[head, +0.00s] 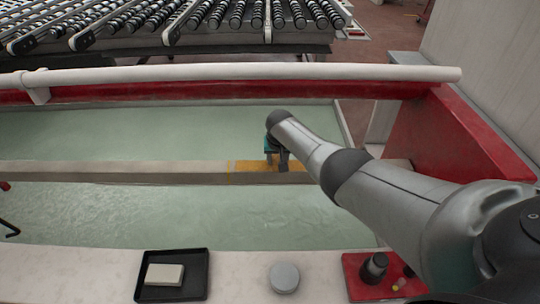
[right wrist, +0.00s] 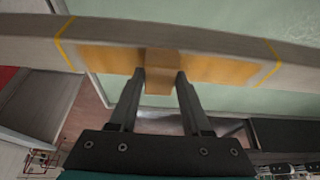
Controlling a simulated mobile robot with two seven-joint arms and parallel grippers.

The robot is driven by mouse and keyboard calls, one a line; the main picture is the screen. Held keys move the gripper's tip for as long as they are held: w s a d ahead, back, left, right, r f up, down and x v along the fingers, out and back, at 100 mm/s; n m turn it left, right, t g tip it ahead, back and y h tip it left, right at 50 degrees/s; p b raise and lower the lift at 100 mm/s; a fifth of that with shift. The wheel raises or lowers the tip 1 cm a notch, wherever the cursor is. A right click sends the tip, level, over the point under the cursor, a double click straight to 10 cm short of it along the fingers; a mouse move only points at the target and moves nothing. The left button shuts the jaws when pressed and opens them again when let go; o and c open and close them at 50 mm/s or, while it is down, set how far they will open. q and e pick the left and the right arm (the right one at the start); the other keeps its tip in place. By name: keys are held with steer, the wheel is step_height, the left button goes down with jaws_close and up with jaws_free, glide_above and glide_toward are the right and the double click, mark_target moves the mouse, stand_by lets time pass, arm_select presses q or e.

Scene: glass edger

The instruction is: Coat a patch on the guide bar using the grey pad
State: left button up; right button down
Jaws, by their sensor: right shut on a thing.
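The guide bar (head: 120,171) is a pale beam running across the tank. An orange-yellow patch (head: 246,166) covers part of its top; the patch also shows in the right wrist view (right wrist: 215,69), between two yellow lines. My right gripper (head: 277,164) is over the patch, pointing down. In the right wrist view its fingers (right wrist: 160,76) are shut on a small block-shaped pad (right wrist: 160,62), which looks orange-brown here rather than grey. The pad appears to be against the bar, with orange on both sides of it. In the head view the pad is mostly hidden. My left gripper is out of view.
A black tray (head: 198,290) with a pale block (head: 164,274), a round grey lid or tin (head: 284,278) and a red mat (head: 358,290) with dark containers stand on the front ledge. A white pipe (head: 200,73) and red wall (head: 450,135) bound the tank.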

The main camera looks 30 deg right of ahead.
mark_target(301, 167)
steer(key=shift+s+d+p, duration=0.35)
steer(key=shift+s+d, duration=0.1)
steer(key=shift+d, duration=0.4)
steer(key=shift+s+d+p, duration=0.3)
steer(key=shift+s+d, duration=0.1)
steer(key=shift+d, duration=0.4)
steer(key=shift+s+d+f+p, duration=0.15)
steer(key=shift+s+d, duration=0.2)
steer(key=shift+d, duration=0.2)
steer(key=shift+s+d+r+p, duration=0.1)
steer(key=shift+s+d, duration=0.25)
steer(key=shift+d, duration=0.25)
steer(key=shift+s+d+f+p, duration=0.15)
steer(key=shift+s+d, duration=0.2)
steer(key=shift+d, duration=0.2)
steer(key=shift+s+d+r+p, duration=0.1)
steer(key=shift+s+d, duration=0.15)
steer(key=shift+d, duration=0.25)
steer(key=shift+s+d+p, duration=0.1)
steer(key=shift+s+d, duration=0.2)
steer(key=shift+d, duration=0.15)
steer(key=shift+s+d+r+p, duration=0.1)
steer(key=shift+s+d, duration=0.15)
steer(key=shift+d, duration=0.25)
step_height(301, 167, up, 6)
steer(key=p, duration=0.6)
steer(key=shift+w, duration=0.1)
step_height(301, 167, up, 3)
steer(key=p, duration=0.3)
steer(key=shift+a, duration=0.1)
